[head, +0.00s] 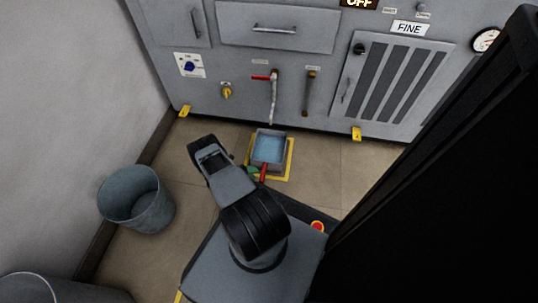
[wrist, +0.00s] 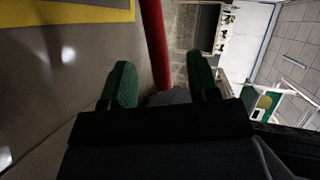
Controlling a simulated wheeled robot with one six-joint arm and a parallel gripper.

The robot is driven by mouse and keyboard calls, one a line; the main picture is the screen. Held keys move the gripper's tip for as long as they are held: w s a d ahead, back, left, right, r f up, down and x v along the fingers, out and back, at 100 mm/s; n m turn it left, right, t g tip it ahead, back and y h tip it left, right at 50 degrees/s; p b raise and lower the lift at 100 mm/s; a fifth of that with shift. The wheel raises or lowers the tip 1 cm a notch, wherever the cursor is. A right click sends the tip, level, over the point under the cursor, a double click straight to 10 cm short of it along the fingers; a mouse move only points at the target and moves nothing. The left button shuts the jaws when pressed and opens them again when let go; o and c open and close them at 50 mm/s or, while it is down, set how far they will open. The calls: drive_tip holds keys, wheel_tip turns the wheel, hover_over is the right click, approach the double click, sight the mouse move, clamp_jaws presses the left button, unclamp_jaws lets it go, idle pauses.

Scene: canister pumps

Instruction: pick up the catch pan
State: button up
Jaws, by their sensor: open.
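The catch pan (head: 283,151) is a grey rectangular pan with blue liquid in it. It sits on the floor within a yellow-bordered square, below a pipe on the grey cabinet. Its red handle (head: 264,172) points toward me. My gripper (head: 256,172) is at the handle, partly hidden by my arm. In the wrist view, my gripper (wrist: 161,75) is open, with a green finger on each side of the red handle (wrist: 155,45). There are gaps between the handle and both fingers. The pan's body is not seen in the wrist view.
A grey bucket (head: 137,200) stands on the floor at left, near the wall. Another round container (head: 50,288) shows at the lower left. The grey cabinet (head: 235,60) with pipes and a vent stands behind the pan. Bare floor (head: 365,165) lies right of the pan.

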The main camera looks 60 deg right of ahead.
sight(263, 173)
drive_tip(key=x, duration=0.1)
drive_tip(key=b+x, duration=0.1)
drive_tip(key=x, duration=0.3)
drive_tip(key=shift+a+f, duration=0.1)
drive_tip(key=shift+f, duration=0.2)
drive_tip(key=shift+s+d, duration=0.35)
drive_tip(key=shift+s, duration=0.05)
clamp_jaws()
